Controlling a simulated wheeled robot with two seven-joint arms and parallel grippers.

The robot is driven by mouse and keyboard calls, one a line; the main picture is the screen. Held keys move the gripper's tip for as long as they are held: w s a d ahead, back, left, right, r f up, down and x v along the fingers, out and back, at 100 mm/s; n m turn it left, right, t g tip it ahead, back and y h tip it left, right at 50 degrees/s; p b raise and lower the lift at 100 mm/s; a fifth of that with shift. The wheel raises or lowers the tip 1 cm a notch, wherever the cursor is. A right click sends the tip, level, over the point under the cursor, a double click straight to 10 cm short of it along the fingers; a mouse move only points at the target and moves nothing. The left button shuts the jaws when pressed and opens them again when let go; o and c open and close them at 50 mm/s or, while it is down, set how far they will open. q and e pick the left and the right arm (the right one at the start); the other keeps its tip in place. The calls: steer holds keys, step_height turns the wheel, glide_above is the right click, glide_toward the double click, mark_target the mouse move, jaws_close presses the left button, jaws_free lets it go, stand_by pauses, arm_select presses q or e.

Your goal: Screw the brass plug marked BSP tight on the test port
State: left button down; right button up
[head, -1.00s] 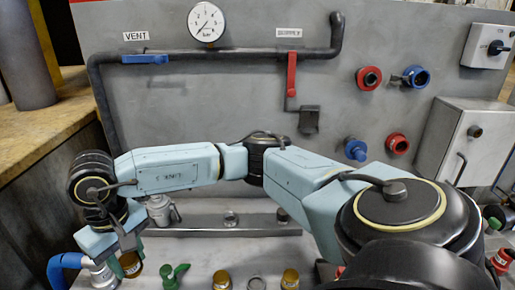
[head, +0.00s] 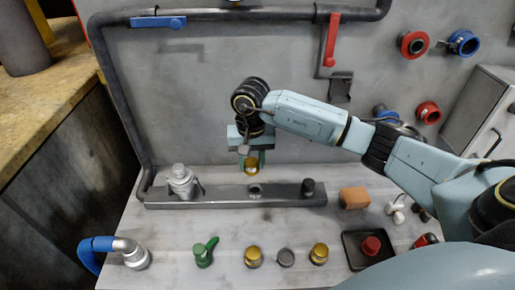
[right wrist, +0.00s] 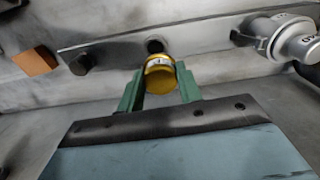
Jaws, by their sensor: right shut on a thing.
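My right gripper (head: 251,163) is shut on a brass plug (head: 251,169), held just above and behind the test port (head: 255,189) on the dark rail. In the right wrist view the plug (right wrist: 160,78) sits between the green fingers (right wrist: 160,88). It carries a small white label whose letters I cannot read. The test port's dark hole (right wrist: 154,46) shows just beyond the plug, and the two look apart. Two other brass plugs, one left (head: 253,257) and one right (head: 319,254), stand on the bench. My left gripper is out of view.
The rail (head: 225,198) also bears a grey coupling (head: 182,182) and a black knob (head: 308,187). An orange block (head: 355,198), a black tray (head: 369,250), a grey ring (head: 285,257), a green fitting (head: 205,251) and a blue hose (head: 93,252) lie around it.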

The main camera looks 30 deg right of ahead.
mark_target(255, 173)
steer(key=shift+d+f+m, duration=0.3)
steer(key=shift+d, duration=0.3)
steer(key=shift+b, duration=0.3)
step_height(255, 173, down, 6)
steer(key=b, duration=0.5)
steer(key=shift+r, duration=0.15)
steer(key=n, duration=0.5)
steer(key=shift+r, duration=0.25)
steer(key=shift+n, duration=0.3)
steer(key=n, duration=0.4)
steer(key=shift+n, duration=0.4)
